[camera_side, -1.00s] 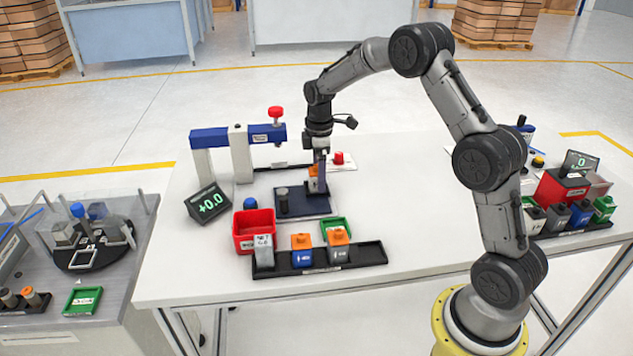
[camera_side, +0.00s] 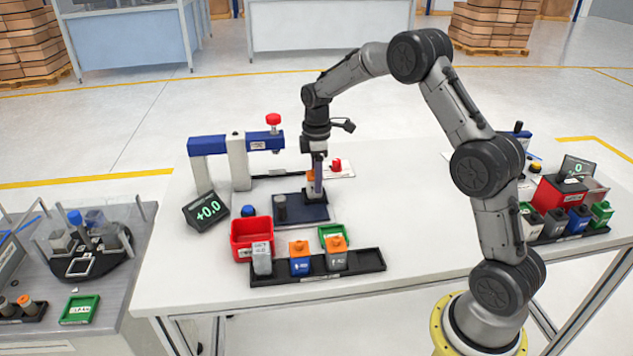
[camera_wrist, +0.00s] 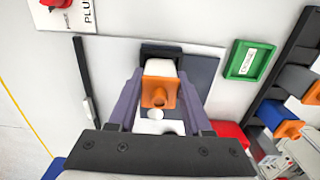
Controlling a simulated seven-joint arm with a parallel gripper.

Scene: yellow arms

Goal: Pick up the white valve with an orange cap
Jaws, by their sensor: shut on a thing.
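The white valve with an orange cap (camera_wrist: 160,98) is between my gripper's two purple fingers in the wrist view. Its white body (camera_wrist: 160,68) shows beyond the cap. My gripper (camera_wrist: 159,78) is shut on it, one finger at each side. In the side view my gripper (camera_side: 316,183) points down at the back right of the dark plate (camera_side: 315,213). A bit of the orange cap (camera_side: 310,176) shows beside the fingers there. The fingers hide much of the valve, and I cannot tell whether it touches the plate.
A blue-topped gantry (camera_side: 235,145) stands behind left, beside a display (camera_side: 207,210). A red bin (camera_side: 240,243), a green tray (camera_side: 330,231) and a black rack (camera_side: 370,263) with orange-capped parts stand in front. The table's right middle is clear.

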